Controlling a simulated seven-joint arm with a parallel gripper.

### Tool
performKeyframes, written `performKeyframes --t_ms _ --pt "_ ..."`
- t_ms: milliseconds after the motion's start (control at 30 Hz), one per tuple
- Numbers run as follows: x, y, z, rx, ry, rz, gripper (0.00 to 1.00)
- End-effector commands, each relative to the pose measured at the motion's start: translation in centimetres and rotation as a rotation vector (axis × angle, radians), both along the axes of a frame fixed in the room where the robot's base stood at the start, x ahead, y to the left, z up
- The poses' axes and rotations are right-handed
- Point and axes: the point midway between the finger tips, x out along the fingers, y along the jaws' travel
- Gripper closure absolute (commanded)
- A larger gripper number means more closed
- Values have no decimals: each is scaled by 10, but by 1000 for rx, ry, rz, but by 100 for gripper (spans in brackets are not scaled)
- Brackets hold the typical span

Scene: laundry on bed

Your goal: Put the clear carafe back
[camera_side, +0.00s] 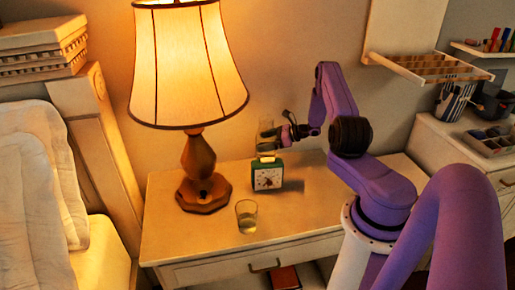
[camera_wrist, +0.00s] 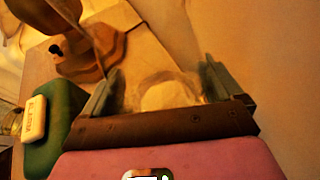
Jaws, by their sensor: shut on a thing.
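The clear carafe (camera_side: 266,136) is upright behind the green clock, as seen from the side. My gripper (camera_side: 276,133) is shut on it from the right. In the wrist view my gripper's two fingers (camera_wrist: 160,88) stand on either side of the carafe's see-through round body (camera_wrist: 168,94). The clock hides the carafe's lower end in the side view, so I cannot tell whether it touches the nightstand (camera_side: 175,240). A clear drinking glass (camera_side: 246,217) stands near the nightstand's front.
The green alarm clock (camera_side: 267,176) is close in front of the carafe; it also shows in the wrist view (camera_wrist: 62,118). A lit lamp (camera_side: 199,165) stands to the left. The nightstand top right of the clock is clear. A wall is behind.

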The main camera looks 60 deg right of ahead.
Motion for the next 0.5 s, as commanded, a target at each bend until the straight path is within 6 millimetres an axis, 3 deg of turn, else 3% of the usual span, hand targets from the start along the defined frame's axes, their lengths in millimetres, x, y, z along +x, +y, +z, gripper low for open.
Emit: performKeyframes --t_ms 500 --pt "35 15 0 -1 -5 2 72"
